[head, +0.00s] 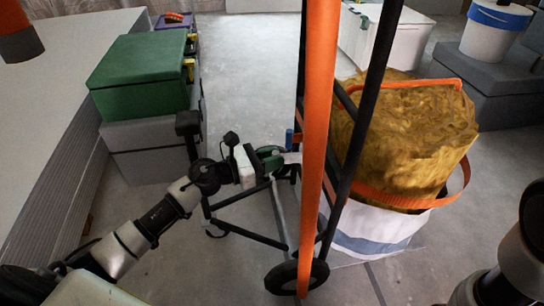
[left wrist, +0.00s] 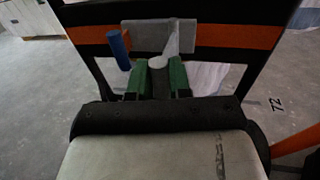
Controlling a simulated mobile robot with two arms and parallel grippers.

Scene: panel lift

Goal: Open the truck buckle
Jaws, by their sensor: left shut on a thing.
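The truck buckle (left wrist: 140,38) is a grey block on a horizontal orange strap (left wrist: 230,35) across the truck's black frame. A blue cylindrical piece (left wrist: 118,48) stands at its left side; a blue piece also shows in the head view (head: 289,138). My left gripper (head: 277,160) reaches the buckle from the left. Its green fingers (left wrist: 160,72) are shut on a pale part of the buckle, whose round end shows between them in the left wrist view. The fingers hide part of the buckle's lower side. My right gripper is out of view; part of my right arm shows at the lower right.
The truck's black upright and a wide orange band (head: 319,120) stand in the middle. A white bag (head: 370,235) with yellow-brown filling (head: 400,140) stands right of them. A green box (head: 140,70) on grey boxes and stacked panels (head: 60,120) are left.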

